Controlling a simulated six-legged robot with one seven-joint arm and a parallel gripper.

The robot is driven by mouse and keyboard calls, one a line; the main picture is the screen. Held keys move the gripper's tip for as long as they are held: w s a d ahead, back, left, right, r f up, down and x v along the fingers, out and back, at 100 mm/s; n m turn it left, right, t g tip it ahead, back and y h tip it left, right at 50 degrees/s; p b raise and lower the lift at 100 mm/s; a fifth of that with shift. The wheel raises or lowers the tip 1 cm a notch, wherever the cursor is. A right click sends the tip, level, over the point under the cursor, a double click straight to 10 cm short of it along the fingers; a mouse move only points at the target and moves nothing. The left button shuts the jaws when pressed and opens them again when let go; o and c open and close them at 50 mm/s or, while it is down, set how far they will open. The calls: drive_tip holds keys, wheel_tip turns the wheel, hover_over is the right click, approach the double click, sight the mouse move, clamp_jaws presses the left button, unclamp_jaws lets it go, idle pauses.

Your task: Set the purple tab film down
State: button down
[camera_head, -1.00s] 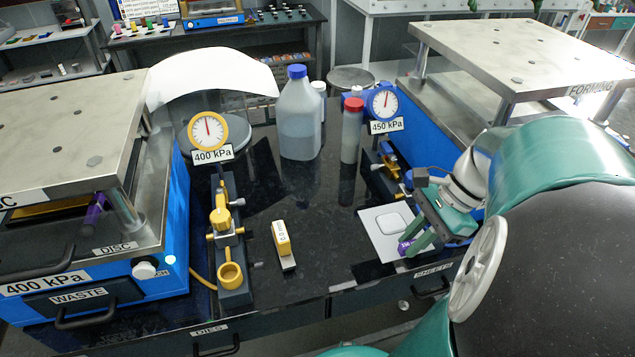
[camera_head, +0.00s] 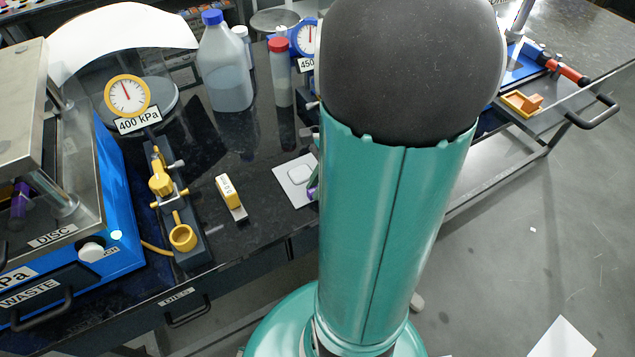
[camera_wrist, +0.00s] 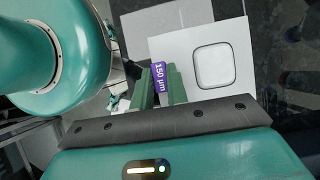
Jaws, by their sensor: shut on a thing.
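The purple tab (camera_wrist: 158,76) reads "150 µm" and sits between the green fingers of my gripper (camera_wrist: 158,71), which is shut on it. A white sheet (camera_wrist: 176,48) with a dark-outlined rounded square adjoins the tab at its right; it looks like the film itself, though the join is partly hidden. In the head view the white sheet (camera_head: 293,172) is on or just above the dark bench top, and I cannot tell whether it touches. There my arm hides most of the gripper, and only a sliver of purple tab (camera_head: 312,194) shows.
A yellow-topped block (camera_head: 228,190) and a yellow fixture with a gauge (camera_head: 128,96) stand to the left. A bottle with a blue cap (camera_head: 224,65) and a red-capped tube (camera_head: 281,75) stand behind. Dark bench top (camera_head: 255,215) is bare between block and sheet.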

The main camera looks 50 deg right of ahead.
drive_tip(key=shift+f, duration=0.1)
drive_tip(key=c, duration=1.4)
unclamp_jaws()
drive_tip(key=v, duration=1.2)
drive_tip(key=w+a+r+n+t+h, duration=0.1)
drive_tip(key=a+r+n+h, duration=0.1)
drive_tip(key=a+n, duration=0.5)
drive_tip(key=w+a+r+n+t+h, duration=0.1)
drive_tip(key=a+r+n+h, duration=0.1)
drive_tip(key=a+n, duration=0.5)
drive_tip(key=w+a+r+n+t+h, duration=0.1)
drive_tip(key=a+r+n+t, duration=0.1)
drive_tip(key=a+n, duration=0.5)
drive_tip(key=shift+a+r+h, duration=0.15)
drive_tip(key=shift+a+h, duration=0.05)
drive_tip(key=shift+a, duration=0.65)
drive_tip(key=shift+a+r+h, duration=0.1)
drive_tip(key=shift+a+h, duration=0.1)
drive_tip(key=shift+a, duration=0.7)
